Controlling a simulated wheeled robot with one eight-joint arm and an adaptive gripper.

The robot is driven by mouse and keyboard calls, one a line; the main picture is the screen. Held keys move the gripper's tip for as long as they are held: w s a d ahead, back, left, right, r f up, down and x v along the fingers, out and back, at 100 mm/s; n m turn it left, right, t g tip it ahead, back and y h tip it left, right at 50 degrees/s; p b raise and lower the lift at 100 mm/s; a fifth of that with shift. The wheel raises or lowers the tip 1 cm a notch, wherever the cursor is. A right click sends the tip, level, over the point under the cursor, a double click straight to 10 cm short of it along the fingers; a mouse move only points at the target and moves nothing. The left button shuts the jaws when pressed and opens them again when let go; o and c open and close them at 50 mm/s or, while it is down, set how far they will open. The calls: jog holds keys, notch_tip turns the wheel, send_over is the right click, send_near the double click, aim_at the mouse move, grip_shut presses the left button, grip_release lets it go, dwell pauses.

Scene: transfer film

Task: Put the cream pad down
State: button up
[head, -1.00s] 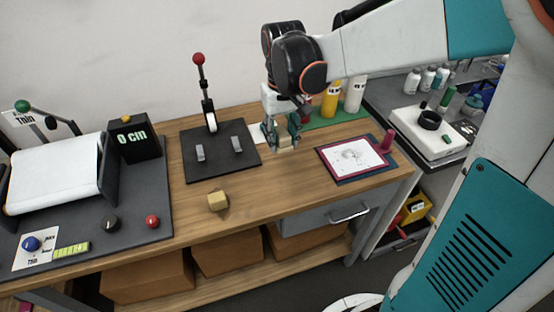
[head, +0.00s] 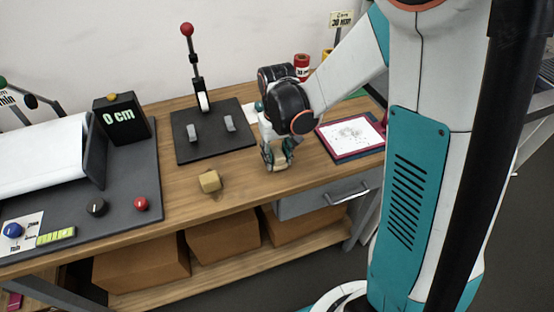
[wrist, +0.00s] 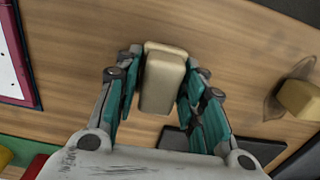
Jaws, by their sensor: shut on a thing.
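My gripper (head: 277,155) is shut on a cream pad (wrist: 163,78), a small block with rounded edges. In the wrist view the pad sits between the two teal fingers, with wood behind it. In the head view the pad (head: 279,167) shows at the fingertips over the wooden bench (head: 240,196), near its front part. I cannot tell whether its underside touches the wood. A second, yellowish block (head: 210,181) lies on the bench to the left of my gripper; it also shows at the right of the wrist view (wrist: 300,98).
A dark plate with a red-knobbed lever (head: 214,145) stands behind and left of my gripper. A framed drawing (head: 352,135) lies to the right. A grey machine with a 0 cm display (head: 122,117) fills the left. Bare wood lies between the two blocks.

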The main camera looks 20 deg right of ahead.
jog(key=shift+f, duration=0.5)
jog(key=shift+f, duration=0.15)
jog(key=o, duration=1.2)
